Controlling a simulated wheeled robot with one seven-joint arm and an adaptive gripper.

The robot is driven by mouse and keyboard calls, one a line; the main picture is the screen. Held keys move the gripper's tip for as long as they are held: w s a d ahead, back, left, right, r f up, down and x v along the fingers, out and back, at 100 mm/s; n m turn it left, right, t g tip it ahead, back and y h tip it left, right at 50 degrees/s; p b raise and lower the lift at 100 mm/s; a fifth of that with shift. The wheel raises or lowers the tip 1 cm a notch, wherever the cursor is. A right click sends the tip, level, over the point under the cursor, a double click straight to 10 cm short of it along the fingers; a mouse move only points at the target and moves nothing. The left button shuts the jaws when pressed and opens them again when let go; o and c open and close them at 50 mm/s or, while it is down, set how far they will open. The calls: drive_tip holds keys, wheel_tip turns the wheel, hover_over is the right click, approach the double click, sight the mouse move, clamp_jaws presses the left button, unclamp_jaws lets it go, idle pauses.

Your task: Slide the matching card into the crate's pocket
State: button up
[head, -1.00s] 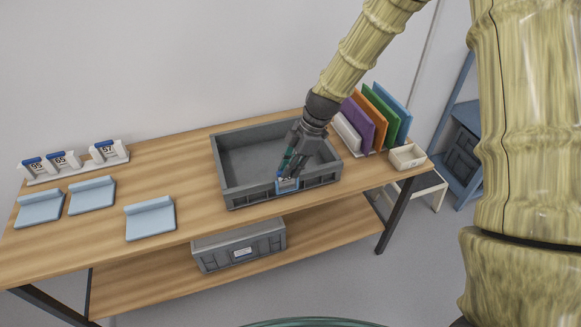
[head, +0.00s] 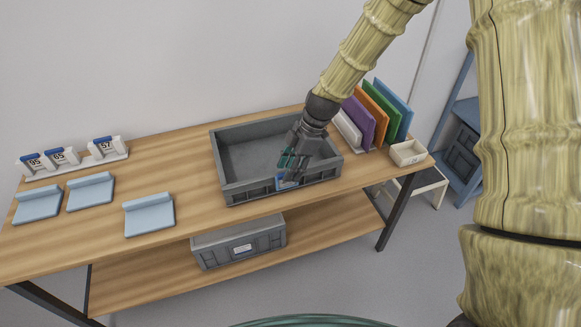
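The grey crate (head: 228,190) stands on the wooden table, its front wall facing me. A small blue and white piece, the card in the crate's pocket (head: 287,182), shows at the front wall; its print is too small to read. My gripper (head: 289,165) is just above it at the crate's front rim. Its teal-padded fingers look spread, with the card below them. Three more cards with blue tops stand in a white rack at the far left: 95 (head: 35,162), 65 (head: 59,157) and 57 (head: 106,147).
Three light blue folded pieces (head: 148,215) lie at the table's left. Coloured panels (head: 373,112) stand in a holder right of the crate, beside a small cream box (head: 408,153). Another grey crate (head: 240,246) is on the lower shelf. Bare table lies between the blue pieces and the crate.

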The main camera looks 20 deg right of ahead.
drive_tip(key=v, duration=1.2)
idle(0.6)
